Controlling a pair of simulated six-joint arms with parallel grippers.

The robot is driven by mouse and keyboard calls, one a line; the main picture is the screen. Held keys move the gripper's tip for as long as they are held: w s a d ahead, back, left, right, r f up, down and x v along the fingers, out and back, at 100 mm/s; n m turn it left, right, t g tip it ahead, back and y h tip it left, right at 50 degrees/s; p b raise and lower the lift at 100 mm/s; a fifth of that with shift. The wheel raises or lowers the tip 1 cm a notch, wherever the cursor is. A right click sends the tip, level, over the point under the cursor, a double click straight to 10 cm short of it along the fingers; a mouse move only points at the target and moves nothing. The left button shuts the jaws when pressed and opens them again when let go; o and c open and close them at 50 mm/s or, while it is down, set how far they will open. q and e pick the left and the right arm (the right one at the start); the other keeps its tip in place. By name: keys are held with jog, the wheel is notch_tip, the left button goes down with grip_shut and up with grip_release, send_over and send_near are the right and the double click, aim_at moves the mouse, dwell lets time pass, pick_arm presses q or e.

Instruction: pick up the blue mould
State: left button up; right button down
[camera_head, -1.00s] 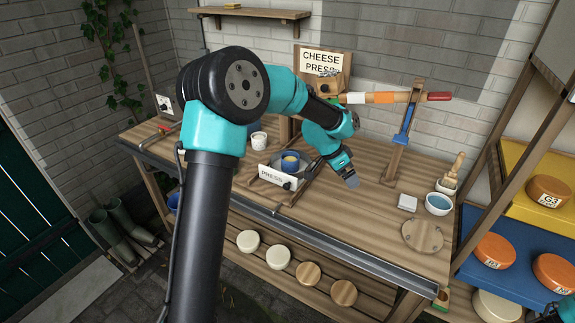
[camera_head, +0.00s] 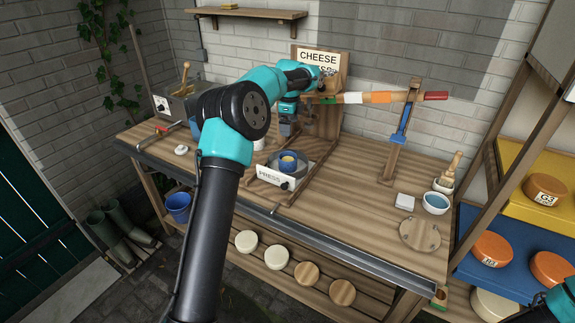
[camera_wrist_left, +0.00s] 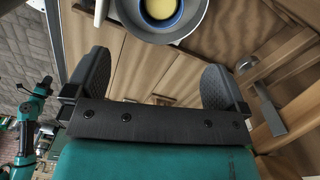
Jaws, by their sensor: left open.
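The blue mould (camera_head: 288,162) is a small blue cup with pale yellow contents. It stands in a round grey tray (camera_head: 309,173) behind the PRESS sign on the bench. My left gripper (camera_head: 286,129) points down above and behind the mould, apart from it. In the left wrist view the mould (camera_wrist_left: 177,21) shows at the top edge, partly cut off, beyond the fingers. My left gripper (camera_wrist_left: 155,75) is open with nothing between its fingers. My right gripper does not show in the head view; only a bit of that arm is at the lower right corner.
The white PRESS sign (camera_head: 271,176) stands in front of the tray. The press lever (camera_head: 375,97) reaches across behind, with a wooden post (camera_head: 392,155) on its right.

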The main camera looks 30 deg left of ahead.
aim_at(289, 160)
pick_arm(q)
notch_tip(289, 160, down, 12)
jog(key=shift+f, duration=0.1)
dwell(0.5)
jog(key=shift+a+f, duration=0.1)
jog(key=shift+f, duration=2.5)
jog(key=c, duration=0.9)
